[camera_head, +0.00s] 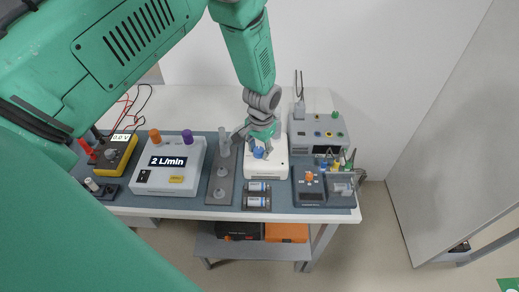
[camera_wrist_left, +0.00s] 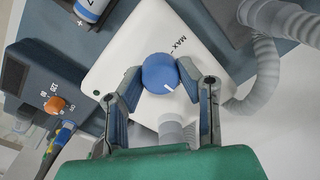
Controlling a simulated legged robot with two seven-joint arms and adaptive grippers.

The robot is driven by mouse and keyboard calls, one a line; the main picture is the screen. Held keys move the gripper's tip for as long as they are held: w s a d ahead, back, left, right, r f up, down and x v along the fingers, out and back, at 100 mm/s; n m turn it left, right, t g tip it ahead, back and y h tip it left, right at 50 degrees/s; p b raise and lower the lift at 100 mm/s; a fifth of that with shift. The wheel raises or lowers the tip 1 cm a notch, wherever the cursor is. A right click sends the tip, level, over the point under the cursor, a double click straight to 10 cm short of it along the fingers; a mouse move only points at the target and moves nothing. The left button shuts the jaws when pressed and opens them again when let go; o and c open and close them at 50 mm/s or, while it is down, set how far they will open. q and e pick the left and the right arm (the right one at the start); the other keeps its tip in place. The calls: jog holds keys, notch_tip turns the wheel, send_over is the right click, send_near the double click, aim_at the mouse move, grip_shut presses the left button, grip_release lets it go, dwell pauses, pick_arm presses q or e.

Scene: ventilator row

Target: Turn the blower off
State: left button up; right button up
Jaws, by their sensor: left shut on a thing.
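The blower is a white box (camera_head: 267,170) on the mat, right of the table's middle. It also fills the middle of the left wrist view (camera_wrist_left: 130,50). A round blue knob (camera_wrist_left: 160,73) with a white line sits on its top, beside a "MAX" mark. The knob's line points down and right in that view. My left gripper (camera_head: 262,147) reaches down over the blower. Its two fingers (camera_wrist_left: 158,80) are closed on the blue knob from both sides. In the head view the gripper partly covers the knob. My right gripper is not in view.
Left of the blower stand a grey panel with posts (camera_head: 222,190) and a white box reading "2 L/min" (camera_head: 168,180). Batteries (camera_head: 257,202) lie in front. A dark box with an orange knob (camera_head: 310,190) stands right. A grey hose (camera_wrist_left: 268,75) runs close to my fingers.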

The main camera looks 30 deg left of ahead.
aim_at(262, 149)
pick_arm(q)
jog(key=shift+w+r, duration=0.15)
jog(key=shift+w, duration=0.1)
jog(key=o, duration=1.1)
jog(key=shift+o, duration=0.2)
jog(key=shift+s, duration=0.1)
notch_tip(262, 149, up, 12)
jog(key=shift+d+f, duration=0.2)
jog(key=shift+d, duration=0.1)
